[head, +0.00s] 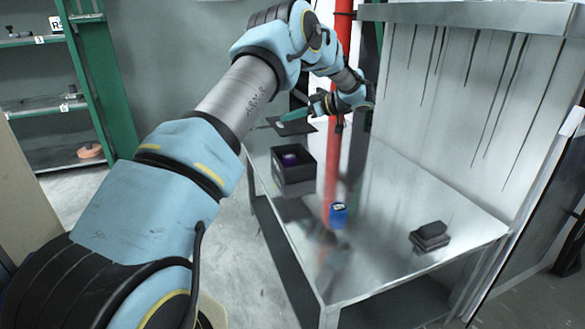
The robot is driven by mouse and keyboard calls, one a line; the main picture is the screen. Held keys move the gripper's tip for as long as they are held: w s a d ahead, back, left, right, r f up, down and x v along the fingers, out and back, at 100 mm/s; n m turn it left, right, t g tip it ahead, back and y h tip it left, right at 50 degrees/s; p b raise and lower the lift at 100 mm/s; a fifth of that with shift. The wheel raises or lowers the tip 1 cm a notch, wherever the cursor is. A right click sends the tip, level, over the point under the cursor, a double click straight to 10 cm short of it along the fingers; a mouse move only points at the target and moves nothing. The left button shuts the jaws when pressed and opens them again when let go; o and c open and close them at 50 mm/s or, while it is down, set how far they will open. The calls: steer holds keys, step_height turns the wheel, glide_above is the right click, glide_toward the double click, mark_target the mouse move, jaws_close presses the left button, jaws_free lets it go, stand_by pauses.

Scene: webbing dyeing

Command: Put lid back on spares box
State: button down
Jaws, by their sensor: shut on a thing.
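The spares box (294,178) is a dark, open-topped box on the metal table, with a purple item (290,159) inside. The lid (287,127) is a flat dark panel held in the air above and behind the box, apart from it. My gripper (303,114) is shut on the lid, reaching in from the right. A teal piece shows at the grip, and the exact contact is too small to make out.
The shiny metal table (385,215) has free room at its middle. A blue container (338,215) and a black block-like object (429,237) stand on it. A red vertical pipe (337,150) rises close to my gripper. Green shelving (103,80) stands at left.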

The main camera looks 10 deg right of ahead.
steer(key=shift+s+d+f, duration=0.1)
steer(key=shift+d+f, duration=0.1)
steer(key=shift+f, duration=0.2)
step_height(320, 180, down, 9)
steer(key=b, duration=0.2)
steer(key=shift+f+b, duration=0.15)
steer(key=shift+b, duration=0.2)
steer(key=c, duration=0.6)
jaws_free()
